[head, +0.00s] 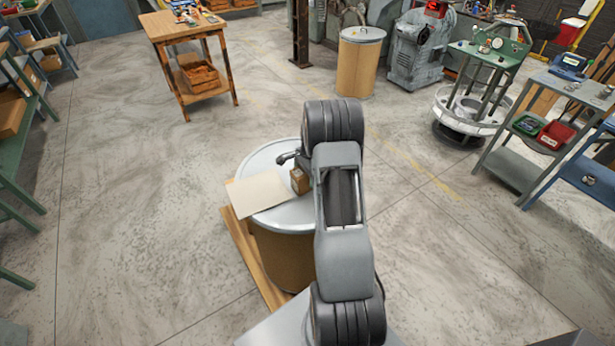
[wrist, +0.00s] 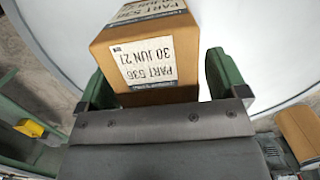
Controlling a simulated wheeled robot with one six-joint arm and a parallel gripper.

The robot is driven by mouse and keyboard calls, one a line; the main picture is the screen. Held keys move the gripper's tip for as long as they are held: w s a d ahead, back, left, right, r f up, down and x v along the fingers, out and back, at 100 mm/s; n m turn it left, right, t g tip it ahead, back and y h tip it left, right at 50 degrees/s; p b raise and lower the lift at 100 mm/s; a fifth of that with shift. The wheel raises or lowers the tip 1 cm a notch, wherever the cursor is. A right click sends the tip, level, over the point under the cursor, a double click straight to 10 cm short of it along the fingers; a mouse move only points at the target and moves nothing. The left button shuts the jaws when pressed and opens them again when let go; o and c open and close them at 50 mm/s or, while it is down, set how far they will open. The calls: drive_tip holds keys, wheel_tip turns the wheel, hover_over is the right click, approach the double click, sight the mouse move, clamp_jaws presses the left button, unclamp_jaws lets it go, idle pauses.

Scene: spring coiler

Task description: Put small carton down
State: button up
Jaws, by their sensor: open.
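The small carton (head: 300,180) is a brown box on the pale round lid of a drum (head: 262,160). In the wrist view the carton (wrist: 150,55) shows a white label reading "PART 536 30 JUN 21". My gripper (wrist: 156,68) is open, with one green finger on each side of the carton. A gap shows at the right finger; contact at the left finger is hard to tell. The carton appears to rest on the lid, but its underside is hidden. My arm covers the right part of the lid in the head view.
A flat beige sheet (head: 258,194) lies on the lid, left of the carton, overhanging its edge. A wooden pallet (head: 252,255) is under the drum. A wooden table (head: 183,27) and another drum (head: 358,65) stand farther back. Open floor surrounds the drum.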

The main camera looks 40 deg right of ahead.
drive_tip(key=shift+f, duration=0.15)
drive_tip(key=shift+c, duration=0.4)
drive_tip(key=c, duration=1.2)
drive_tip(key=shift+c, duration=1)
